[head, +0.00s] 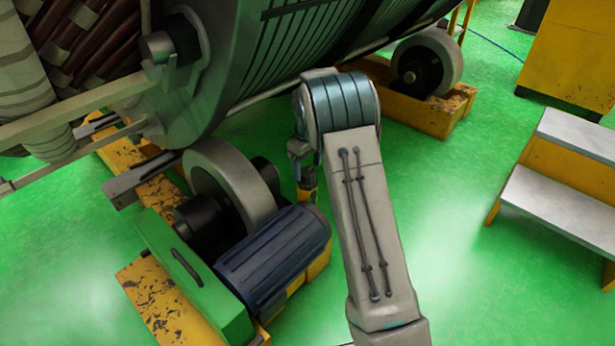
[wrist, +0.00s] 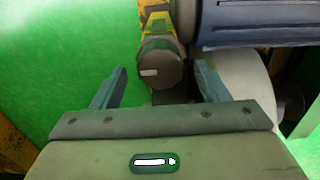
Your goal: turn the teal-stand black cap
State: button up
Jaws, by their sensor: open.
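A dark, round black cap (wrist: 161,64) with a small white mark on its face shows in the wrist view. It sits at the end of a worn yellow post (wrist: 155,15); I see no teal stand by it. My gripper (wrist: 160,70) is open, with one blue-grey finger to the left of the cap and one to the right. Green floor shows between the left finger and the cap, and the right finger also looks apart from it. In the head view my arm hides most of the gripper, and I cannot make out the cap there.
A blue ribbed motor (head: 275,258) and a grey roller (head: 230,185) stand close to the left of my arm. The large stator drum (head: 270,50) hangs above. Yellow steps (head: 560,190) stand at right, with clear green floor (head: 450,240) between.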

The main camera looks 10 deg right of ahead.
jog(key=shift+f+b, duration=0.3)
jog(key=shift+f, duration=0.95)
jog(key=c, duration=1)
jog(key=shift+r+p, duration=0.1)
jog(key=shift+p, duration=0.25)
